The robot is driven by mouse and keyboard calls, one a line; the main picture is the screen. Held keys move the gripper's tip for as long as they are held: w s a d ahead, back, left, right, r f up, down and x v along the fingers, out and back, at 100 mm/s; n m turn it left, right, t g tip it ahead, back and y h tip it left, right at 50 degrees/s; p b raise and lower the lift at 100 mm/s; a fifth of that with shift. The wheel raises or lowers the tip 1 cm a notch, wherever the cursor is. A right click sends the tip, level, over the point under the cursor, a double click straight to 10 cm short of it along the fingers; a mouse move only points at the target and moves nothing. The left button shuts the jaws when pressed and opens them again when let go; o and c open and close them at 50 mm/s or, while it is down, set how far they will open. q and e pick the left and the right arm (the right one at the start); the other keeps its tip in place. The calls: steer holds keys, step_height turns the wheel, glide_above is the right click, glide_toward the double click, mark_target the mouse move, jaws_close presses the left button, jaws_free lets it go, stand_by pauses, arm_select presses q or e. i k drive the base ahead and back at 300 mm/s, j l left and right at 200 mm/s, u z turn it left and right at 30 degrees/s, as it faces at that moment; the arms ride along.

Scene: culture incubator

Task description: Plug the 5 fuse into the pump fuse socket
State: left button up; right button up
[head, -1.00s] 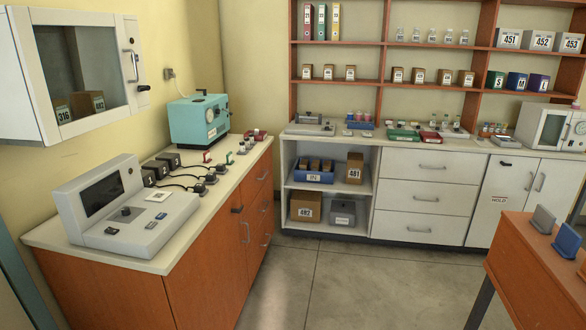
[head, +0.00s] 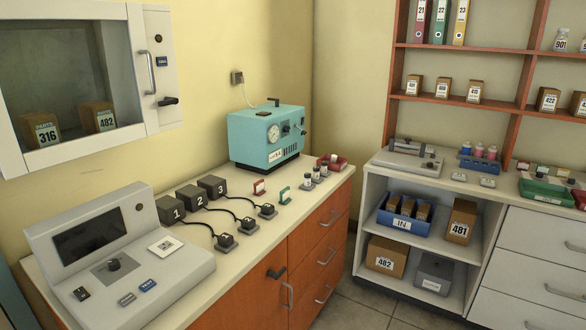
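No label reading 5 on a fuse can be made out, and I cannot tell which part is the pump fuse socket. A teal machine (head: 268,136) with a round gauge and knobs stands at the back of the left counter. Several small pale cylinders with dark bases (head: 315,175) stand in front of its right side. A red tray (head: 332,163) with small items lies beside them, its contents too small to identify. A small red stand (head: 259,188) and a green stand (head: 284,195) are in front of the machine. Neither gripper is in view.
Three black boxes numbered 1, 2 and 3 (head: 212,187) have cables to small plugs (head: 225,242) on the counter (head: 225,285). A grey console (head: 110,255) fills its near end. A wall cabinet (head: 155,75) hangs above. Floor (head: 365,310) is open between the counters.

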mark_target(306, 175)
steer(key=i+l+u, duration=0.1)
steer(key=l, duration=0.2)
steer(key=i+l+u, duration=0.25)
steer(key=l, duration=0.35)
steer(key=i+l+u, duration=0.15)
steer(key=l, duration=0.15)
steer(key=i+l, duration=0.25)
steer(key=i, duration=0.15)
steer(key=i+l, duration=0.25)
steer(key=i, duration=0.15)
steer(key=i+l, duration=0.25)
steer(key=i, duration=0.15)
